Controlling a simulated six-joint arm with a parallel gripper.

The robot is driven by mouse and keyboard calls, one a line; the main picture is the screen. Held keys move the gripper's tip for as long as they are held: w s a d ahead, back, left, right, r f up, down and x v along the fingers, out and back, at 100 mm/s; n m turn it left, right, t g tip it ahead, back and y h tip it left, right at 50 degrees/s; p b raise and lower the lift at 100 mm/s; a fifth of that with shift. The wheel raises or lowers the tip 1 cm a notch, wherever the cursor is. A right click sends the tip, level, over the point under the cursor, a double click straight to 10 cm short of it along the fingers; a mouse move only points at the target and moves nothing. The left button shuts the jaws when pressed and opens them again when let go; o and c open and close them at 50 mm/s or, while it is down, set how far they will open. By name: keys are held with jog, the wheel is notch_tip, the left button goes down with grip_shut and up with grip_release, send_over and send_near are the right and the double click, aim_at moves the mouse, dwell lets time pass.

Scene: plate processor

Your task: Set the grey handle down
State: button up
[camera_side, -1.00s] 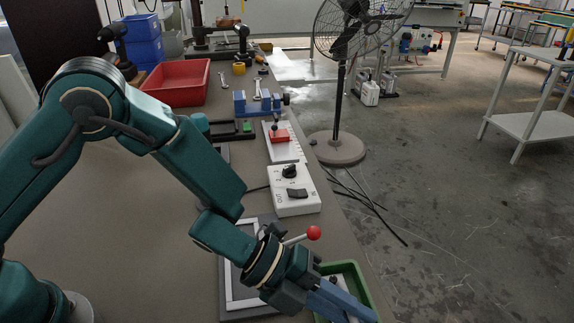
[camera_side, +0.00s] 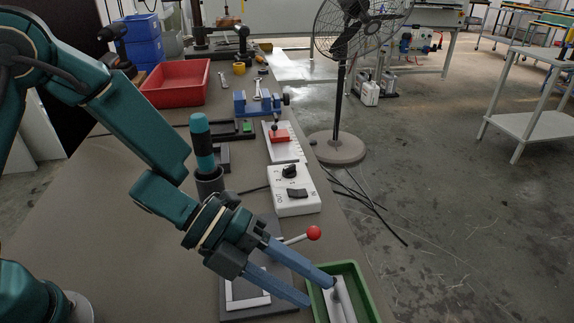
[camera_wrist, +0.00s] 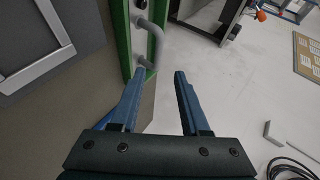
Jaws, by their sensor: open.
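The grey handle (camera_wrist: 154,32) is a bent bar in the wrist view, lying in the green tray (camera_wrist: 120,35). Its lower end is near the tips of my gripper (camera_wrist: 160,73), whose two blue fingers are spread with nothing between them. In the side view the green tray (camera_side: 371,301) stands at the front right edge of the bench. A pale grey piece (camera_side: 341,303) shows inside it, partly behind a finger. My gripper (camera_side: 321,292) is open at the tray's left side there.
A dark plate with a white frame (camera_side: 233,302) lies left of the tray. A lever with a red ball (camera_side: 313,233) sticks up behind my fingers. A white control box (camera_side: 293,205) and a teal-handled tool (camera_side: 201,140) in a dark cup stand further back.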

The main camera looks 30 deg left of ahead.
jog(key=w+a+r+n+t+y, duration=0.3)
jog(key=a+r+n+t+y, duration=0.15)
jog(key=a+n, duration=0.35)
jog(key=w+a+r+n+t+y, duration=0.3)
jog(key=a+r+n+y, duration=0.25)
jog(key=a, duration=0.35)
jog(key=s+a+n+g+y, duration=0.2)
jog(key=s+a+n, duration=0.2)
jog(key=a+n, duration=0.3)
jog(key=s+d+f+n+g, duration=0.1)
jog(key=s+d+n+g, duration=0.2)
jog(key=s+n, duration=0.6)
jog(key=shift+s+h, duration=0.4)
jog(key=shift+s, duration=0.8)
jog(key=shift+g, duration=0.25)
